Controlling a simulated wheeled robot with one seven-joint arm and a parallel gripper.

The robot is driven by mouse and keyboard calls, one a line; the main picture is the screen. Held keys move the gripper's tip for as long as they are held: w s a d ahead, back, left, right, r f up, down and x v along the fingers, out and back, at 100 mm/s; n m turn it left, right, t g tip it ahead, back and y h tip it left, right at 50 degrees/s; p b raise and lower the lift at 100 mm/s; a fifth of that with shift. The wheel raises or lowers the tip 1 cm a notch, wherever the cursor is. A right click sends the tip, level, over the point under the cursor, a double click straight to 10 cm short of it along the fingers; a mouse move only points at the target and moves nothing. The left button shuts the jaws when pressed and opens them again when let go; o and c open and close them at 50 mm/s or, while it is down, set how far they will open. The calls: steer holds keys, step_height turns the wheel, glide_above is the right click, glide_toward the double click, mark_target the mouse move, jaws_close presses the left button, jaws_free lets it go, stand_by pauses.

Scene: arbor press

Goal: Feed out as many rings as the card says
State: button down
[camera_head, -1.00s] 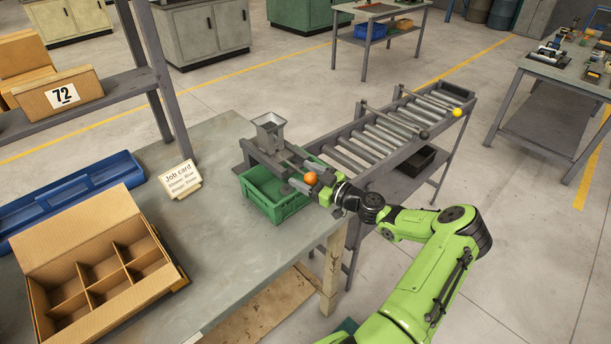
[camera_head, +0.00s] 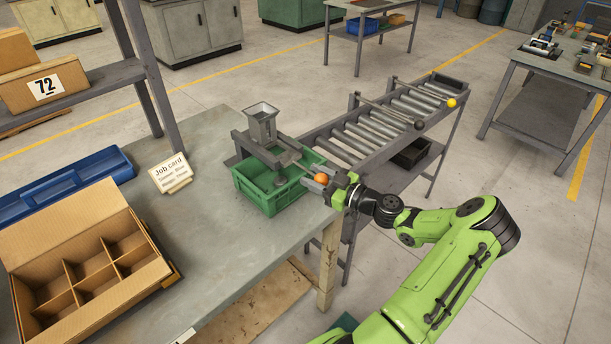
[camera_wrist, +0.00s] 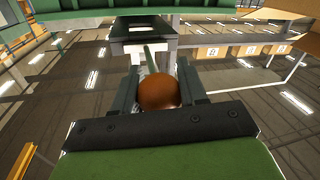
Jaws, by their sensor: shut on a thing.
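My gripper (camera_head: 326,182) is shut on the orange ball knob (camera_head: 321,179) at the end of a thin rod. In the wrist view the knob (camera_wrist: 158,92) sits between the two dark fingers. The rod sticks out of the slide of a grey ring feeder with a hopper (camera_head: 262,125) on top. A green crate (camera_head: 268,203) stands under the slide, and a small grey round piece (camera_head: 280,181) shows inside it. The job card (camera_head: 171,173) stands on the bench; its lower lines are too small to read surely. The hopper's contents are hidden.
A divided cardboard box (camera_head: 92,280) and a blue tray (camera_head: 65,186) lie at the left of the bench. A roller conveyor (camera_head: 375,135) with yellow and black knobs runs behind my gripper. A shelf upright (camera_head: 150,85) rises beside the card.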

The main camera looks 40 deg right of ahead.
steer(key=shift+s, duration=0.1)
steer(key=c, duration=0.9)
jaws_free()
steer(key=shift+o, duration=1.3)
steer(key=shift+s, duration=0.2)
steer(key=shift+w, duration=0.1)
steer(key=v, duration=1.5)
steer(key=shift+s+b, duration=0.3)
steer(key=shift+s, duration=0.1)
steer(key=shift+d, duration=0.1)
